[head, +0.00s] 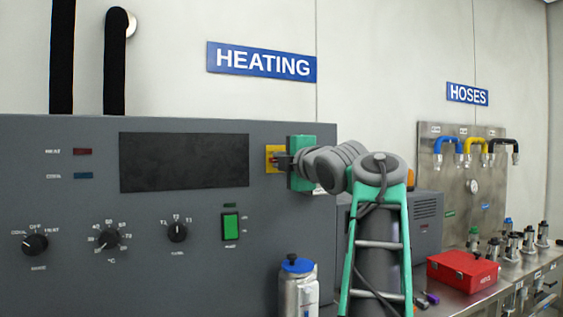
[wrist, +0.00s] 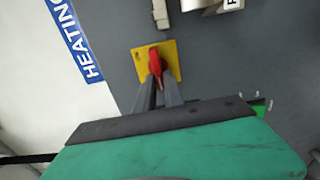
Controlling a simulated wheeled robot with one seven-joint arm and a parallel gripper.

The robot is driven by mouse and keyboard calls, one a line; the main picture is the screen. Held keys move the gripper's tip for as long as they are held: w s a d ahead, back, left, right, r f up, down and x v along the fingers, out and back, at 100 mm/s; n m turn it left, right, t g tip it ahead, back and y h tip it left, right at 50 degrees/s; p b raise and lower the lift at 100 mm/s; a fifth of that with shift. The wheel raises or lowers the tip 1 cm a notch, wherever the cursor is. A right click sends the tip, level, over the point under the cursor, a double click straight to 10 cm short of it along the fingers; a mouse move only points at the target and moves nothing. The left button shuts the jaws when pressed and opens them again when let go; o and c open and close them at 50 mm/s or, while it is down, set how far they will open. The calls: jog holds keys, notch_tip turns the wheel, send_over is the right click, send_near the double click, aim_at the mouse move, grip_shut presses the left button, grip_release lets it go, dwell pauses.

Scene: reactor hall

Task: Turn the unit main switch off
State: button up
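The main switch is a red handle (wrist: 155,62) on a square yellow plate (wrist: 171,54), fixed to the grey unit. In the head view the yellow plate (head: 269,152) is at the right end of the unit's front, beside the dark display, with my gripper in front of it. My gripper (wrist: 160,84) has its two dark fingers close on either side of the red handle, with no clear gap showing; it looks shut on it. In the head view my gripper (head: 282,160) hides most of the handle. The handle's exact angle is hard to tell.
The grey unit (head: 75,250) carries several black knobs, a green lit switch (head: 230,226) and a dark display (head: 185,162). A steel flask with a blue lid (head: 298,288) stands in front. A red box (head: 462,271) and several metal fittings sit on the bench at right.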

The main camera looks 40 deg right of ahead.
jog(key=o, duration=0.4)
jog(key=shift+o, duration=0.2)
jog(key=v, duration=0.7)
jog(key=shift+s+a+b, duration=0.2)
jog(key=shift+s+b, duration=0.2)
jog(key=shift+b, duration=0.05)
